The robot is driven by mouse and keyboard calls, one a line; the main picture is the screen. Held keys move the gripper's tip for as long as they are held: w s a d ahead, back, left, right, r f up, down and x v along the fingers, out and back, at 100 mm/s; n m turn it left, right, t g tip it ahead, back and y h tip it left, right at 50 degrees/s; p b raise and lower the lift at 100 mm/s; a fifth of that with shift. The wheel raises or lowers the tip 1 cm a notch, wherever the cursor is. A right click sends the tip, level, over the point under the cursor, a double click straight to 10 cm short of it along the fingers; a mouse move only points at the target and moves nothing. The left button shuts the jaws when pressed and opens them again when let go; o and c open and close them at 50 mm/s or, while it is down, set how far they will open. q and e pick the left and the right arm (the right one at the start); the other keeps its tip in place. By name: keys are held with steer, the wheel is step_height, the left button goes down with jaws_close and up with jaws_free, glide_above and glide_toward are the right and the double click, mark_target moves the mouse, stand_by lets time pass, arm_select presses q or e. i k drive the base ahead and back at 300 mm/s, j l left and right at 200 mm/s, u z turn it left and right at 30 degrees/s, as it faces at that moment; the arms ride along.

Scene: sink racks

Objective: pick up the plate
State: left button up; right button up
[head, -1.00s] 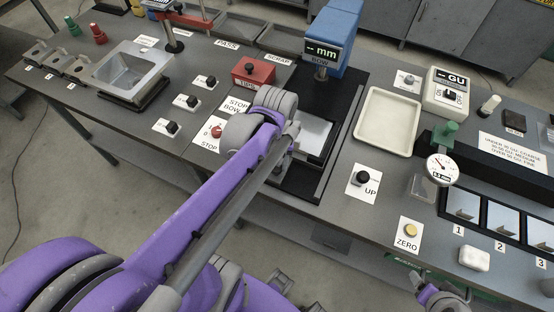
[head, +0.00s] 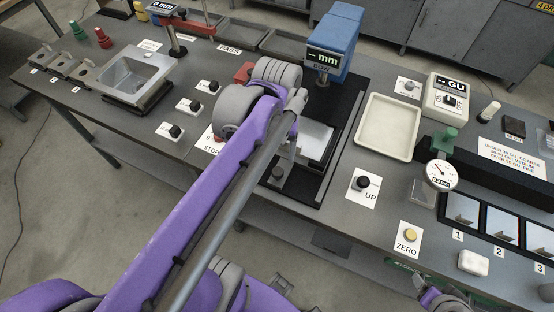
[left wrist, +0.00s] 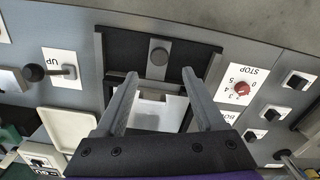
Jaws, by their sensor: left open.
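A pale, square plate (head: 318,139) lies on the dark bed of the bow gauge, below the blue gauge head. It also shows as a white, bright-faced piece in the left wrist view (left wrist: 155,113), partly hidden by my gripper's palm. My left gripper (head: 292,145) is over the near left side of the gauge bed, beside the plate in the picture. In the left wrist view the two fingers (left wrist: 160,75) are wide apart and empty, with the plate's near part showing between them. I cannot tell the height of the fingers above it.
The blue gauge head (head: 334,38) stands close behind the plate. A round dark knob (head: 278,174) is on the bed's near end. An empty cream tray (head: 390,126) is to the right, with the UP lever (head: 361,183) nearer. Part of my right arm shows at the bottom edge.

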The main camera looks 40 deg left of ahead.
mark_target(314, 137)
steer(key=u, duration=1.35)
